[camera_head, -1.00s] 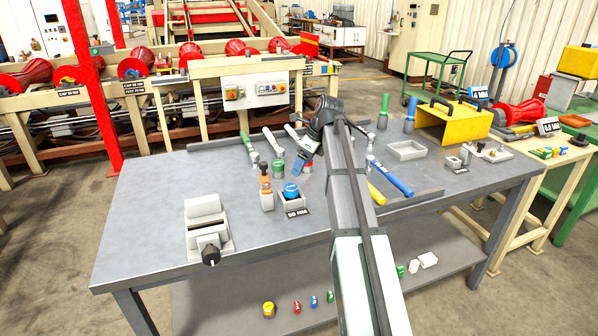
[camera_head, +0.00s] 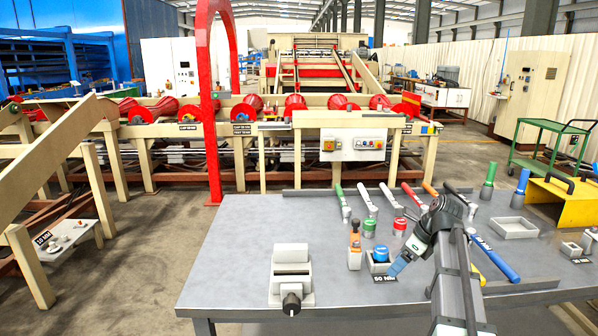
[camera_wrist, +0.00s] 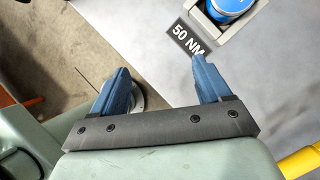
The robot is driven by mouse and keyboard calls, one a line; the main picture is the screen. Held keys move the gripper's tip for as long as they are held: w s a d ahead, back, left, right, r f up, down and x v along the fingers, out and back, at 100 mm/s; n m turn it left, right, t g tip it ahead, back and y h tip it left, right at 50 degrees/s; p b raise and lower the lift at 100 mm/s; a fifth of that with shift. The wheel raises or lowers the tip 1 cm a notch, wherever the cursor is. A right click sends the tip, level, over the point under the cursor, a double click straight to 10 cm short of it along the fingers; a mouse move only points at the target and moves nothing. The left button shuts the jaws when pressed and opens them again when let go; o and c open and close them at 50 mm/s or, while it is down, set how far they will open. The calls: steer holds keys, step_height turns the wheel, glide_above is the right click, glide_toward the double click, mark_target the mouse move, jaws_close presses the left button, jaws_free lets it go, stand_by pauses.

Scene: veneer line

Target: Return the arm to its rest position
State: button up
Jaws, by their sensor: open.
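My gripper (camera_head: 399,266) is over the workbench (camera_head: 235,240), just right of the "50 NM" label. In the wrist view its two blue fingers (camera_wrist: 158,78) stand wide apart with nothing between them. A blue-capped piece in a grey holder (camera_head: 380,254) sits beside the fingertips; it also shows at the top of the wrist view (camera_wrist: 228,8). My arm comes in from the bottom right of the head view.
A grey clamp-like fixture (camera_head: 290,270) stands at the bench front. Several coloured-handle wrenches (camera_head: 368,200) lie along the back. A blue-handled tool (camera_head: 497,258) lies close right of my arm. A grey tray (camera_head: 514,228) and yellow case (camera_head: 560,203) are further right. The bench's left is bare.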

steer(key=s+a+f+n+g+y, duration=0.2)
steer(key=s+a+f, duration=0.2)
steer(key=s+f, duration=0.6)
steer(key=s+a+f+n+g+h, duration=0.1)
steer(key=s+a+f+n, duration=0.2)
steer(key=f, duration=0.6)
steer(key=s+a+f+n+g+h, duration=0.15)
steer(key=s+f+n, duration=0.3)
steer(key=f, duration=0.45)
steer(key=s+a+f+n+g, duration=0.1)
steer(key=s+a+f+n, duration=0.3)
steer(key=f, duration=0.6)
steer(key=s+f+n+g+h, duration=0.1)
steer(key=s+f+n+h, duration=0.1)
steer(key=s+f+n, duration=0.4)
steer(key=s+f+n+g+h, duration=0.2)
steer(key=s+f+n, duration=0.4)
steer(key=s+f, duration=0.5)
steer(key=s+a, duration=0.1)
steer(key=s, duration=0.5)
steer(key=shift+s+f, duration=0.35)
steer(key=shift+h, duration=0.25)
steer(key=shift+c, duration=0.2)
